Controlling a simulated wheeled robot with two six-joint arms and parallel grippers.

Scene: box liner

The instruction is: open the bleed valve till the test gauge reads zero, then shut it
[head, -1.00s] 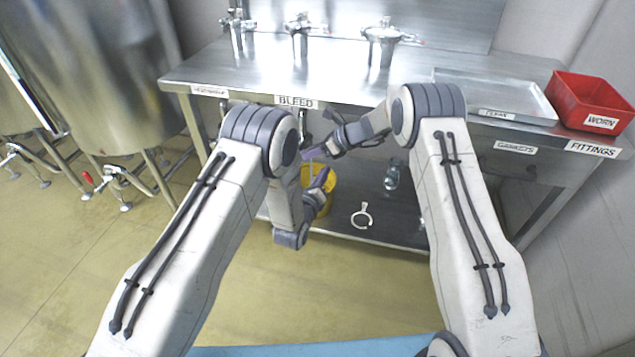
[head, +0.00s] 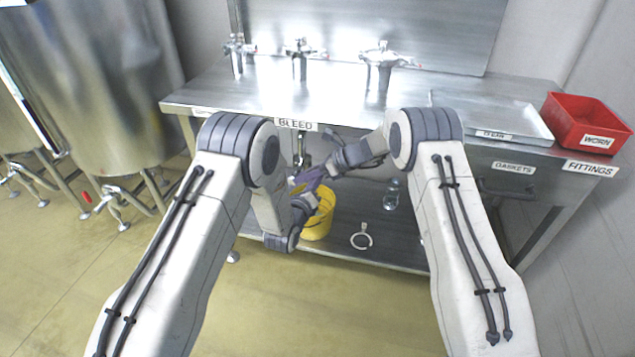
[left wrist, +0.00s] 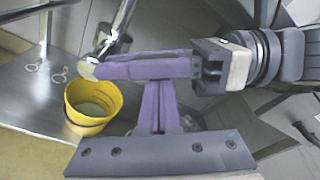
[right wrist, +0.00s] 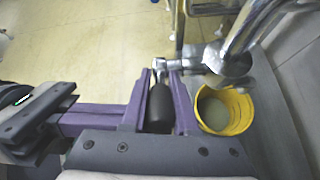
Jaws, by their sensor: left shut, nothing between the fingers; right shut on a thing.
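The bleed valve is chrome pipework under the BLEED label (head: 296,124); its body shows in the right wrist view (right wrist: 228,62). My right gripper (right wrist: 160,92) is shut on its dark lever handle (right wrist: 160,108), which lies between the purple fingers. My left gripper (left wrist: 165,108) is shut and empty, close beside the right fingers, which cross in front of it in the left wrist view. In the head view the two grippers overlap below the bench edge. A yellow bucket (head: 319,215) stands below, with pale contents (right wrist: 215,110). I cannot make out a gauge dial or reading.
The steel bench (head: 215,95) carries several chrome fittings, a shallow tray (head: 495,115) and a red WORN bin (head: 590,122). The lower shelf (head: 390,235) holds a pale ring-shaped thing (head: 361,236) and a clear glass item (head: 391,194). Tanks stand left.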

